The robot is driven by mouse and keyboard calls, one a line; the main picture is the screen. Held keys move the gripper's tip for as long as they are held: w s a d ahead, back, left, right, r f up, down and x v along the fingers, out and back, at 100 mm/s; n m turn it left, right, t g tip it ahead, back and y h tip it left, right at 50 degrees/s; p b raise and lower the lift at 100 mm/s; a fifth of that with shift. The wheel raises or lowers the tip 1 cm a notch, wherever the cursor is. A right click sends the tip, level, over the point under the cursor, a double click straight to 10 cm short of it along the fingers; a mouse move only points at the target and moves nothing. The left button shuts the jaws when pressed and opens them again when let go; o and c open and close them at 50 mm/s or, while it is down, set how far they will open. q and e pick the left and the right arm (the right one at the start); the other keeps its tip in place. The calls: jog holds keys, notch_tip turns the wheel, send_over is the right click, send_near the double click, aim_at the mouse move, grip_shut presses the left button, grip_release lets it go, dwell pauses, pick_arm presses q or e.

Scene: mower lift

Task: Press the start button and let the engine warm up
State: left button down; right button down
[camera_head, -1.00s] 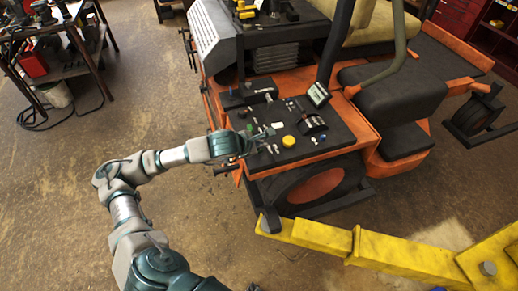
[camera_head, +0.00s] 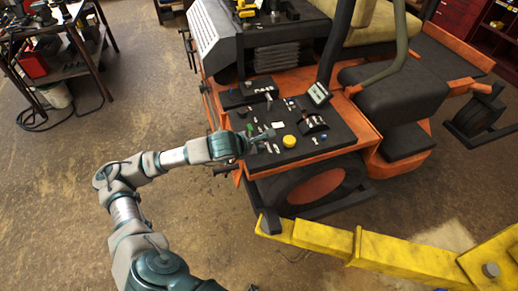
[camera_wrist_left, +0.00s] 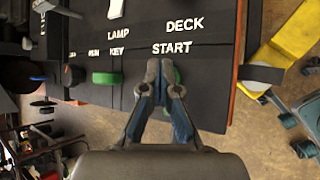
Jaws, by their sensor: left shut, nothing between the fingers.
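The orange mower's black control panel (camera_head: 335,130) is in the middle of the head view. In the left wrist view the panel (camera_wrist_left: 215,105) carries white words, among them START, DECK, LAMP and KEY. A green button (camera_wrist_left: 170,72) sits below the word START. My left gripper (camera_wrist_left: 160,66) is shut and empty, its fingertips over part of that button. I cannot tell whether they touch it. In the head view the left gripper (camera_head: 268,136) is at the panel's left edge. My right gripper is not in view.
A green knob (camera_wrist_left: 107,78) sits below KEY, left of the fingers. A yellow knob (camera_head: 289,141) and several small switches are right of the gripper in the head view. A yellow lift beam (camera_head: 400,256) runs along the lower right.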

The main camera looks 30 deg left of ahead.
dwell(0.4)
pick_arm(q)
jog(key=shift+r, duration=0.8)
jog(key=shift+p, duration=0.3)
jog(key=shift+r+p, duration=1.3)
jog(key=shift+r, duration=1.25)
jog(key=shift+f, duration=0.1)
